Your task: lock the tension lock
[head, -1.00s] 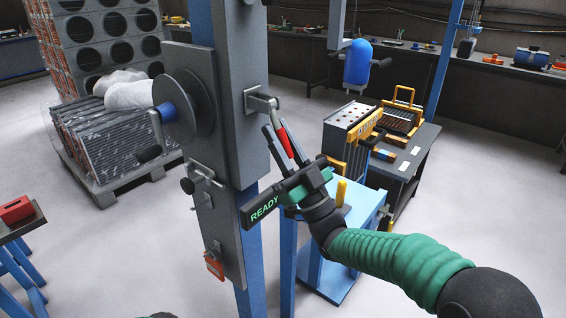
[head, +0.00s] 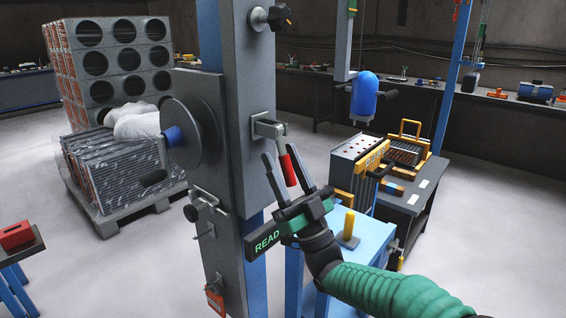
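A red-handled lever (head: 288,168) hangs from a grey bracket (head: 267,127) on the right face of the grey column; it may be the tension lock. Its handle points down and tilts slightly right. My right gripper (head: 280,151) is open, with its two dark fingers pointing up on either side of the red handle. A gap shows between the handle and the fingers; I cannot tell whether either touches it. My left gripper is not in view.
A blue stand (head: 352,262) with a yellow handle is close behind my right gripper.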

